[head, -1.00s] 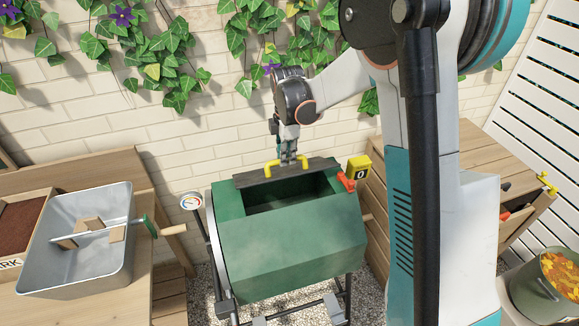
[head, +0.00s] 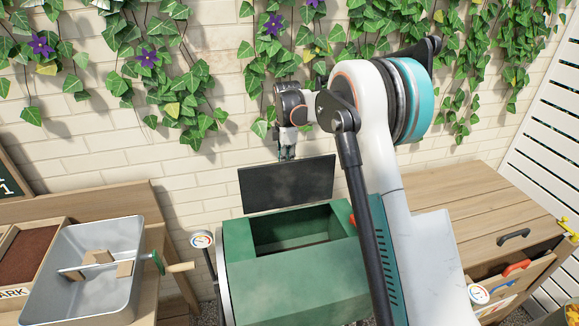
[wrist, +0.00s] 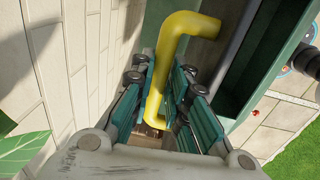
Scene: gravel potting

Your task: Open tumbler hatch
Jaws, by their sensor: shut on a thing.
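The green tumbler (head: 300,285) stands in the middle of the head view with its rectangular opening (head: 290,236) uncovered and facing up. Its dark hatch (head: 287,186) stands nearly upright along the back edge of the opening. My gripper (head: 286,155) is at the hatch's top edge, behind it. In the wrist view my gripper (wrist: 165,85) is shut on the yellow hatch handle (wrist: 178,45), with a teal finger pad on each side of the bar. The handle is hidden behind the hatch in the head view.
A brick wall with ivy (head: 180,75) rises close behind the hatch. A metal tub (head: 85,275) stands on the wooden bench at left. A dial gauge (head: 202,239) is beside the tumbler. A wooden cabinet (head: 465,210) with an open drawer stands at right.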

